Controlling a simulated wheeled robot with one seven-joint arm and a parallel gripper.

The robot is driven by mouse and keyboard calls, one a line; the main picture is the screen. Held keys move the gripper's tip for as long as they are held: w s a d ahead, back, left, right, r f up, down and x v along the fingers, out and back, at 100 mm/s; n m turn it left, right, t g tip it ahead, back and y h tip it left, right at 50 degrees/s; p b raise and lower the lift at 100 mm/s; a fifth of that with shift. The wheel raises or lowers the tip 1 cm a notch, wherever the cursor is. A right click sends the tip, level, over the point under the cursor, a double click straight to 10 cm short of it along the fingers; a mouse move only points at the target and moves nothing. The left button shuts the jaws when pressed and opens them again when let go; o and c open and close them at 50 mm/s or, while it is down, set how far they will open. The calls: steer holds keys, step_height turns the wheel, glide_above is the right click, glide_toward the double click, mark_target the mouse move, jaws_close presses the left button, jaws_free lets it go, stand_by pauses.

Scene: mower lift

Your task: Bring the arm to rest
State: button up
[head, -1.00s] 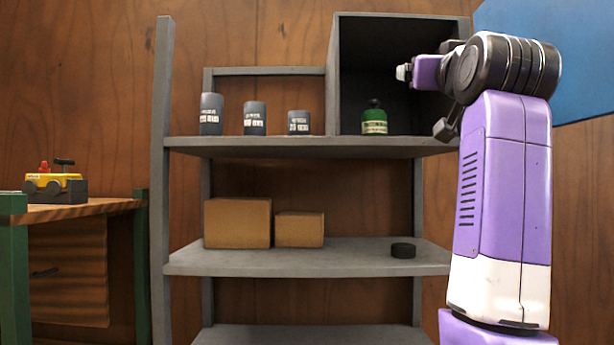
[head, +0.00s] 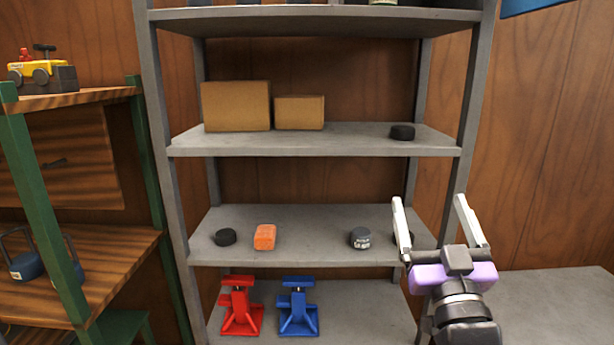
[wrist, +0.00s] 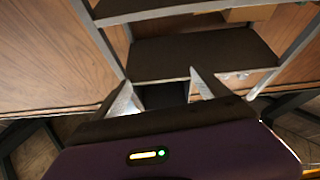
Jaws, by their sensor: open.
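My gripper (head: 430,217) is at the lower right of the head view, its two pale fingers spread apart and pointing up, with nothing between them. It stands in front of the right end of the grey shelf unit (head: 312,142) and partly hides a dark round thing on the third shelf. In the wrist view the open fingers (wrist: 157,92) show with the shelves beyond them. My arm behind the gripper runs out of the bottom of the head view.
Cardboard boxes (head: 236,106) and a black puck (head: 402,132) sit on one shelf. Below are an orange block (head: 265,237) and dark round items. A red jack (head: 241,307) and a blue jack (head: 298,308) stand at the bottom. A wooden bench (head: 75,99) is at left.

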steer(key=s+f+g, duration=0.3)
steer(key=s+f, duration=0.6)
steer(key=s, duration=0.6)
steer(key=s+f+g, duration=0.3)
steer(key=s+f, duration=0.7)
steer(key=s, duration=0.5)
steer(key=s+f+g, duration=0.2)
steer(key=s+f, duration=0.8)
steer(key=s, duration=0.5)
steer(key=shift+m+g+y, duration=0.3)
steer(key=shift+g+y, duration=0.1)
